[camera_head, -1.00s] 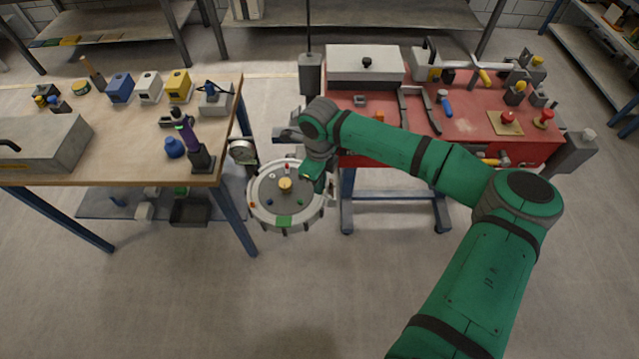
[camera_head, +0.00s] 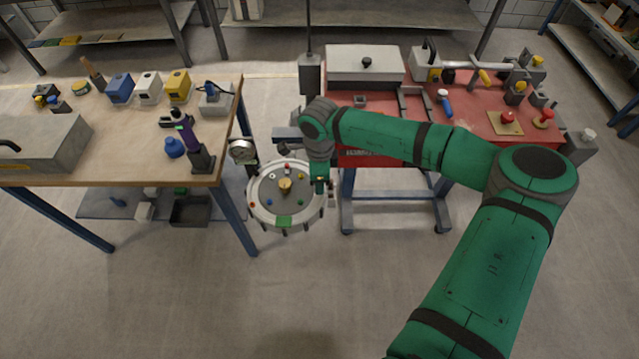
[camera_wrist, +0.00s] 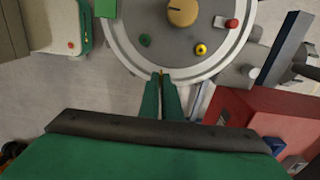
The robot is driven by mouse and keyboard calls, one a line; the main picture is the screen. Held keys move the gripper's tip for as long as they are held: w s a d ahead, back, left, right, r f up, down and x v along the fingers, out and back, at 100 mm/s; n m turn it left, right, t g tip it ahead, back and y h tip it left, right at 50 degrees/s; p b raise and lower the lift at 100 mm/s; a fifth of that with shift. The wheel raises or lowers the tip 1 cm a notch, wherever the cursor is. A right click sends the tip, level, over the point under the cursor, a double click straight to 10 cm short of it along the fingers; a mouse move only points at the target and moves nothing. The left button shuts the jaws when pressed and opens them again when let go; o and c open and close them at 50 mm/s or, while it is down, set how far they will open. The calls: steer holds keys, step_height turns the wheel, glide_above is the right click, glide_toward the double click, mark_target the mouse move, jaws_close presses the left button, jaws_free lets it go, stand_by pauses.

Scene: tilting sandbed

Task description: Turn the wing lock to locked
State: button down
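The round grey sandbed (camera_head: 254,212) stands low between the two benches, with a tan knob (camera_head: 285,185) at its middle and small coloured pieces on top. My gripper (camera_head: 321,187) points down at its right rim. In the wrist view, the green fingers (camera_wrist: 162,84) are close together just outside the white rim (camera_wrist: 128,58). A thin piece with an orange-yellow tip (camera_wrist: 161,72) shows between the fingertips. It may be the wing lock, but the view is too small to tell, or to show whether the fingers grip it.
A wooden bench (camera_head: 110,160) stands on the left, with a dial gauge (camera_head: 242,151) by its right leg. A red tool bench (camera_head: 465,122) stands behind and right, close to my arm. The floor in front is clear.

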steer(key=c, duration=2)
jaws_free()
step_height(320, 180, up, 11)
steer(key=shift+f, duration=0.1)
